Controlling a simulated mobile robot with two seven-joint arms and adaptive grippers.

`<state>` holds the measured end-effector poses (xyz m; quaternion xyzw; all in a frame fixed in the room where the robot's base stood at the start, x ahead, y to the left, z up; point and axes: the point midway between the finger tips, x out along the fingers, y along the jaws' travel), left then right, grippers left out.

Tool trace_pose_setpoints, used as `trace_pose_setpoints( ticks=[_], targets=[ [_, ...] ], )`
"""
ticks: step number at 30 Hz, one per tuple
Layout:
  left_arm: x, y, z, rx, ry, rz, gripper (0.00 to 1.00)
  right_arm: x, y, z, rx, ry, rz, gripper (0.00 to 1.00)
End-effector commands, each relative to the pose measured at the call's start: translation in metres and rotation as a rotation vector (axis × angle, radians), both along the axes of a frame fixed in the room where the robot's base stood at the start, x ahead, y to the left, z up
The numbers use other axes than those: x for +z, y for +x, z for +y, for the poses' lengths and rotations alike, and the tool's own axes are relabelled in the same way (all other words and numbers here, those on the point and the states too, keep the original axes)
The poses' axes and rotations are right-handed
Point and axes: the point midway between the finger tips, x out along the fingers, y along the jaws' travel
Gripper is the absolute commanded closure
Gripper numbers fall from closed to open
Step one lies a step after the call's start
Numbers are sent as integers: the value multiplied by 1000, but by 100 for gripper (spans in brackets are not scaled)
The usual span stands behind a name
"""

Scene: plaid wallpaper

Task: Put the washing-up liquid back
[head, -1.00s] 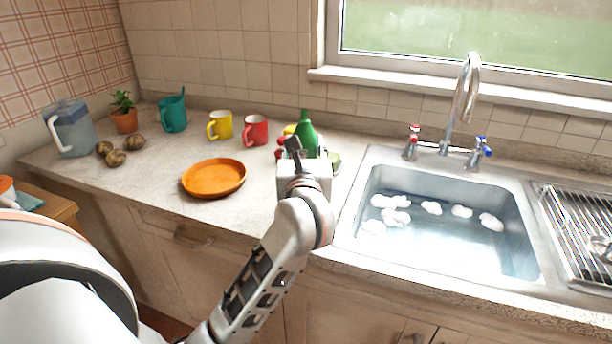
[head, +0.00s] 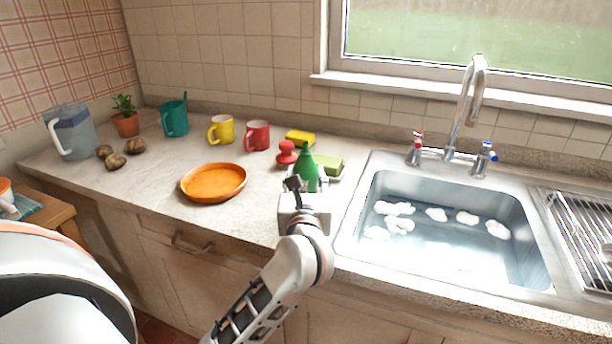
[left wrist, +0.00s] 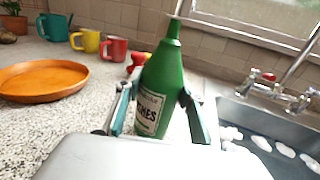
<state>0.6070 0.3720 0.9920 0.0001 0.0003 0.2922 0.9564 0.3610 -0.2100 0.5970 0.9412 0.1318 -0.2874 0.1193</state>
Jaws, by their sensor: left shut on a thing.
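The washing-up liquid is a green bottle (head: 306,170) with a white label, and it also shows in the left wrist view (left wrist: 164,85). My left gripper (head: 303,190) is shut on it, with one finger on each side of the bottle in the left wrist view (left wrist: 158,105). The bottle is roughly upright above the counter just left of the sink. Its bottom is hidden by my gripper, so I cannot tell whether it touches the counter. My right gripper is not in view.
Behind the bottle are a red knobbed thing (head: 287,154), a yellow sponge (head: 300,138) and a green block (head: 328,165). The sink (head: 450,262) with foam is to the right. An orange plate (head: 213,182) and mugs stand left. Counter between plate and bottle is clear.

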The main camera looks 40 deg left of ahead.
Motion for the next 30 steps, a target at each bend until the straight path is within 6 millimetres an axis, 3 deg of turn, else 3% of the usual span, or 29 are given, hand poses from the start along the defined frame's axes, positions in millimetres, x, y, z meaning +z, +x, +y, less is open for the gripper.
trace_pose_setpoints(
  ticks=[1, 2, 3, 16, 30],
  targets=[
    [-1, 0, 0, 0, 1, 1, 54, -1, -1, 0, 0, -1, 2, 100],
    [-1, 0, 0, 0, 0, 0, 46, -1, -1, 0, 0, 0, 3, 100],
    [-1, 0, 0, 0, 0, 0, 45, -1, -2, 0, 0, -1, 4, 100],
    [3, -3, -3, -1, -1, 0, 45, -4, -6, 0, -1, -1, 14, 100],
    [1, -77, -52, -1, -3, 3, 45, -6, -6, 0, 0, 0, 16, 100]
  ],
)
